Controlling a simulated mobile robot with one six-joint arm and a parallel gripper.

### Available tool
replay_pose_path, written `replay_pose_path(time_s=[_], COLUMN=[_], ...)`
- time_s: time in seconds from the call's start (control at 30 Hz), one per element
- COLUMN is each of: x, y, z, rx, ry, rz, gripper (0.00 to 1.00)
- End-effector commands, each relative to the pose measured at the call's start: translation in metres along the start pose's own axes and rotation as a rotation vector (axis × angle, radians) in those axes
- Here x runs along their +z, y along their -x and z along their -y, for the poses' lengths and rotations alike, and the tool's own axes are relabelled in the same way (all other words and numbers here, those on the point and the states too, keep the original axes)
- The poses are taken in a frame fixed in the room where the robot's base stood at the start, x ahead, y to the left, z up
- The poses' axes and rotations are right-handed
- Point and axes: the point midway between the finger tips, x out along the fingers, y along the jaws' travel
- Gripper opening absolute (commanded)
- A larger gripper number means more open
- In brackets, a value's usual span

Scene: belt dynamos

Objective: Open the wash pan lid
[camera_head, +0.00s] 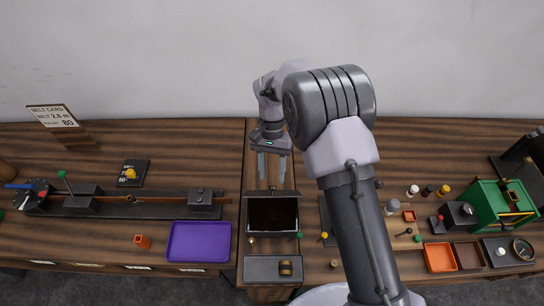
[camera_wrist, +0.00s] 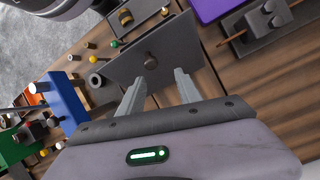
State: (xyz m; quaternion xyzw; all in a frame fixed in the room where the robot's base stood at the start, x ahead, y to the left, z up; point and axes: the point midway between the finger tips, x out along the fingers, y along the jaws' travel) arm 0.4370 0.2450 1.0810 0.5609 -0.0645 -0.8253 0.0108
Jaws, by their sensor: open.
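The wash pan (camera_head: 250,228) is a dark box at the centre of the bench, and its black inside shows in the head view. Its grey lid (camera_head: 272,193) stands raised along the pan's back edge. In the wrist view the lid (camera_wrist: 170,42) shows its outer face, with a round knob (camera_wrist: 150,62), and hides the pan. My gripper (camera_head: 271,180) is behind the lid, fingers pointing down, open and empty. In the wrist view the fingertips (camera_wrist: 160,73) straddle the knob's direction; whether they touch the lid I cannot tell.
A grey tray (camera_head: 262,268) with a brass cylinder (camera_head: 285,268) lies in front of the pan. A purple tray (camera_head: 198,241) and a long dark rail fixture lie left. Small knobs, an orange tray (camera_head: 440,257) and a green machine (camera_head: 490,208) stand right. The bench behind the pan's left is clear.

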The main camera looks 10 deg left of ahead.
Motion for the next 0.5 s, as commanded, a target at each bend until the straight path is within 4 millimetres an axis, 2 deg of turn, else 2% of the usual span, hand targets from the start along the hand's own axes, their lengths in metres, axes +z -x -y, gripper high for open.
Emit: replay_pose_path(time_s=[0.5], x=[0.0], y=[0.135], z=[-0.001], rx=[-0.003], ry=[0.0], rz=[-0.002], gripper=[0.41])
